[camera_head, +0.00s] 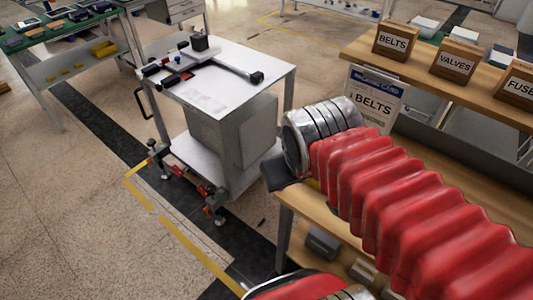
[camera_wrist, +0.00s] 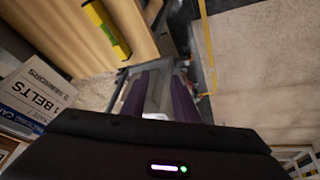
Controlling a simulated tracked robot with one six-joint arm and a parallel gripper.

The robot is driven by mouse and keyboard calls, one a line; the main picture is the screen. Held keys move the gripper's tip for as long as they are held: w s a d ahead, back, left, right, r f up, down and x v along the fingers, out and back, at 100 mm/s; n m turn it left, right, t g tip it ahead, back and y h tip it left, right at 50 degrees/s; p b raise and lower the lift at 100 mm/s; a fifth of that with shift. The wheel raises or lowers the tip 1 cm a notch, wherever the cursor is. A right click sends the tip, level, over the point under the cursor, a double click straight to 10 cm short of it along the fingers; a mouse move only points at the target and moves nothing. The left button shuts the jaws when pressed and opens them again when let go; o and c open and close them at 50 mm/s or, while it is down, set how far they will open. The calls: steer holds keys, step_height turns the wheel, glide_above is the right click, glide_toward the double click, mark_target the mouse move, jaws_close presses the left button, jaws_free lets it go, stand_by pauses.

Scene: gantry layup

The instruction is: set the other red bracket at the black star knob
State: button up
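My gripper (camera_wrist: 158,82) shows in the wrist view as a dark body with two purple fingers standing apart. I make out nothing held between them. In the head view its dark end shows at the tip of my red arm, beside the wooden bench, with the fingers hidden. A black frame (camera_head: 222,68) lies on the white cart (camera_head: 222,103), apart from my gripper. Small red parts (camera_head: 187,75) sit at its left end, too small to tell as brackets. A black knob-like end (camera_head: 256,77) is at its right; its star shape cannot be made out.
The wooden bench (camera_head: 300,205) is at the right, with a shelf of cardboard boxes (camera_head: 460,58) above. A yellow level-like bar (camera_wrist: 107,30) lies on wood in the wrist view. A green-topped table (camera_head: 60,34) stands at the far left. Open floor lies left of the cart.

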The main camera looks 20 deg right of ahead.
steer(key=a+r, duration=0.1)
steer(key=a+y, duration=0.1)
steer(key=a, duration=0.1)
steer(key=shift+r+t, duration=0.35)
steer(key=shift+t, duration=0.05)
steer(key=shift+o, duration=0.6)
